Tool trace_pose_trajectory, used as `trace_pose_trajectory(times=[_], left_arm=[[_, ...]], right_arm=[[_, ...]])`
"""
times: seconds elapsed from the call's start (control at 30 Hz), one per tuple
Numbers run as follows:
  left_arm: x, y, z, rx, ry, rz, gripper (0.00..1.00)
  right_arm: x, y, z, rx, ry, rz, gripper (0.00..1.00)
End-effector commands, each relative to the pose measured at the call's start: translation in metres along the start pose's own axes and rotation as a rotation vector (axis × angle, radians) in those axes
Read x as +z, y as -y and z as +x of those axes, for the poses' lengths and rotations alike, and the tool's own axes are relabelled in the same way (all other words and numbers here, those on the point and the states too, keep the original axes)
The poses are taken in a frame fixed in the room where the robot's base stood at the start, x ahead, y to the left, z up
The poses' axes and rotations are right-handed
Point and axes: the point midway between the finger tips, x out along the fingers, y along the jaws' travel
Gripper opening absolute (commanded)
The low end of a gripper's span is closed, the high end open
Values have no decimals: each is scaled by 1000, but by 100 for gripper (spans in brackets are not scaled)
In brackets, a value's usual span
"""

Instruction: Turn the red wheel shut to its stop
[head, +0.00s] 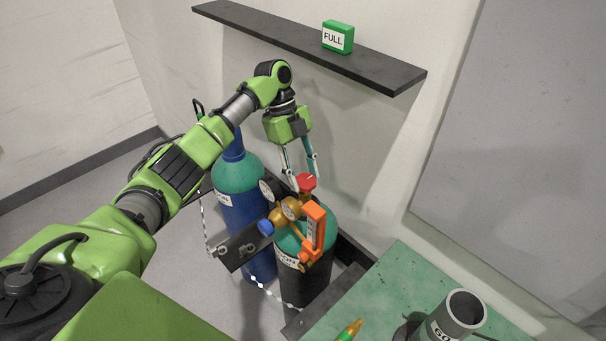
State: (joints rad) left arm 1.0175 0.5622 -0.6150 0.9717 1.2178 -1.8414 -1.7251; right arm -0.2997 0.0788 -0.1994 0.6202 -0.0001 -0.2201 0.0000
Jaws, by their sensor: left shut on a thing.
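The red wheel (306,182) sits on top of the dark cylinder with a green shoulder (305,285), above its brass regulator (291,208). My left gripper (305,178) reaches down from above, with its two fingers on either side of the red wheel, and is shut on it. A white mark shows on the wheel's top. How far the wheel is turned cannot be told. My right gripper is not in view.
A blue cylinder with a green shoulder (236,176) stands close on the left. An orange lever-like part (314,228) and gauges crowd the regulator. A green bench (385,290) with a grey pipe (455,318) is at the lower right. A dark shelf (290,40) holds a green FULL block (338,37).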

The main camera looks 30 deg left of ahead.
Motion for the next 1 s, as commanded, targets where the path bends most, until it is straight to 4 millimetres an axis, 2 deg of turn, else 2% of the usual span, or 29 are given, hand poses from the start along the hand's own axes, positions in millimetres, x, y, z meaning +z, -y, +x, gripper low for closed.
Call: trace_pose_trajectory(times=[0.07,0.1,0.17,0.67,0.87,1.0], left_arm=[[1,0,-1,-2,2,2,18],[0,0,-1,-2,2,2,44],[0,0,-1,-2,2,2,56],[0,0,0,-2,0,-4,56],[-1,-2,-3,-34,1,-81,56],[-2,-4,-4,-81,0,-198,56]], right_arm=[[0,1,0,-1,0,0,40],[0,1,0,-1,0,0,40],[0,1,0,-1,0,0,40],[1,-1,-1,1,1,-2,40],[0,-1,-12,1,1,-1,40],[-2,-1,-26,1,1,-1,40]])
